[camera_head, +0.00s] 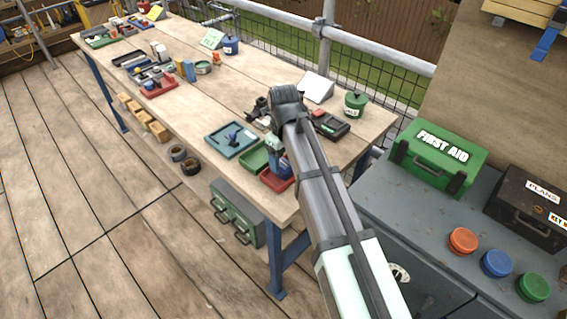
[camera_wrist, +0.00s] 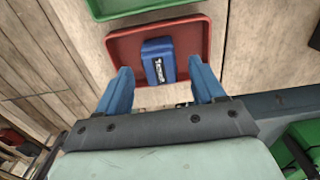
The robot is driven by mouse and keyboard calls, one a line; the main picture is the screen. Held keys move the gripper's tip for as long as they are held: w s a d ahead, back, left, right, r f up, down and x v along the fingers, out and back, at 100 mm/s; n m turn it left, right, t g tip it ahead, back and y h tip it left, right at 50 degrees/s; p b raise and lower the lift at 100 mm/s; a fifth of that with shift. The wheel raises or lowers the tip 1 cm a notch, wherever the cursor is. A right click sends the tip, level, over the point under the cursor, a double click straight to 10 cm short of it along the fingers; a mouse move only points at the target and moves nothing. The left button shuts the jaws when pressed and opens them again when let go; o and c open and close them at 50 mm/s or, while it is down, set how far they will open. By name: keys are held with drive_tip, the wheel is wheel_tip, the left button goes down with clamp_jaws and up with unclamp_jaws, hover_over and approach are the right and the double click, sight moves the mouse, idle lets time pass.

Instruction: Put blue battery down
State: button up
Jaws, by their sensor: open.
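The blue battery (camera_wrist: 158,60) lies in a red tray (camera_wrist: 122,45) in the wrist view, with tray floor showing around it. My gripper (camera_wrist: 158,85) is open, its two blue fingers apart on either side below the battery in the picture and not touching it. In the head view the battery (camera_head: 284,166) shows partly behind my arm, over the red tray (camera_head: 272,182) near the bench's front right corner. My fingertips are mostly hidden there by my arm.
A green tray (camera_head: 254,157) and a teal tray (camera_head: 231,139) lie left of the red tray on the wooden bench (camera_head: 180,105). A black case (camera_head: 331,124) and green pot (camera_head: 355,104) stand behind. A green first aid box (camera_head: 437,157) sits on the grey cabinet at right.

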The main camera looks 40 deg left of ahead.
sight(284, 163)
wheel_tip(284, 163, up, 10)
drive_tip(key=shift+f, duration=0.25)
idle(0.6)
